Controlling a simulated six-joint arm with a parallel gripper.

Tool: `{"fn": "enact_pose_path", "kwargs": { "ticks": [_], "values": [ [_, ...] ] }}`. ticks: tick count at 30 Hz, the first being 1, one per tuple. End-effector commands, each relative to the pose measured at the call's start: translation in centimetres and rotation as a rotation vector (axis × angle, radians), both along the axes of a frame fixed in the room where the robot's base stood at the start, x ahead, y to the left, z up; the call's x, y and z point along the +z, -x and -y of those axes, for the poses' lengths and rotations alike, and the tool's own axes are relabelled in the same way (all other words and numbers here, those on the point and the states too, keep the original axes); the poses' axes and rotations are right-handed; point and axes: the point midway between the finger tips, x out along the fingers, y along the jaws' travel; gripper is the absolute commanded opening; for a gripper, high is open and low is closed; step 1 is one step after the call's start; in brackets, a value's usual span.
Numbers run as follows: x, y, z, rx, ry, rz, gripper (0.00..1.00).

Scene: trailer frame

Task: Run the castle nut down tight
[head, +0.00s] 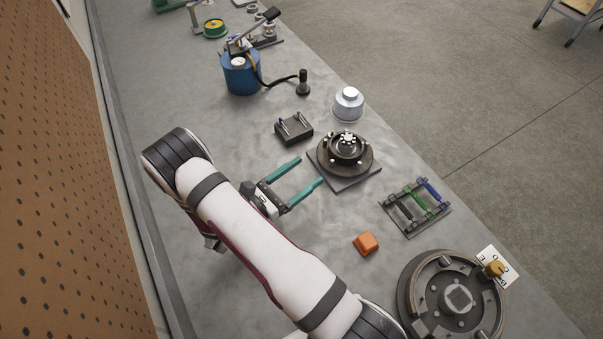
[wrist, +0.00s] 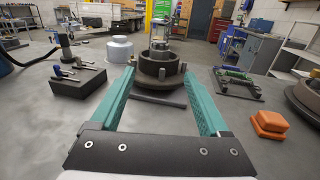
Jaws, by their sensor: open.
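The castle nut (head: 348,138) looks like a small silvery notched piece on top of the dark round hub (head: 326,155). The hub has studs around its rim and stands on a square dark base plate (head: 345,184). In the wrist view the hub (wrist: 160,72) is straight ahead between the teal fingers, with the nut (wrist: 160,45) at its top, too small to make out clearly. My gripper (head: 310,170) is open and empty, low over the bench. Its fingers point toward the hub from the left, with the tips apart from it.
A dark block with pins (head: 293,130) and a pale metal canister (head: 348,106) stand beyond the hub. A blue can (head: 240,75) is farther back. An orange block (head: 366,243), a rack of coloured bars (head: 415,207) and a large round plate (head: 408,285) lie nearer.

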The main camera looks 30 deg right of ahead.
Motion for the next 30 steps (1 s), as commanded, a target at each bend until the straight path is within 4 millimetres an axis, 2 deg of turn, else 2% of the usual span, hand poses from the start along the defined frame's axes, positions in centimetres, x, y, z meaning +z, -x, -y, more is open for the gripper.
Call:
{"fn": "enact_pose_path", "kwargs": {
  "ticks": [8,10,15,18,21,26,30],
  "values": [
    [0.0,0.0,-0.2,0.0,0.0,0.0,0.81],
    [-0.1,-0.5,-0.2,-0.014,0.008,0.004,0.81],
    [0.0,-5.3,-0.3,-0.216,0.073,0.026,0.81],
    [0.1,-7.0,-0.1,-0.371,0.062,0.021,0.81],
    [0.1,-7.7,-0.1,-0.479,0.025,0.011,0.81],
    [0.1,-7.7,0.8,-0.529,0.0,-0.003,0.81],
    [0.2,-6.6,4.0,-0.53,0.001,-0.005,0.81]
  ]
}}
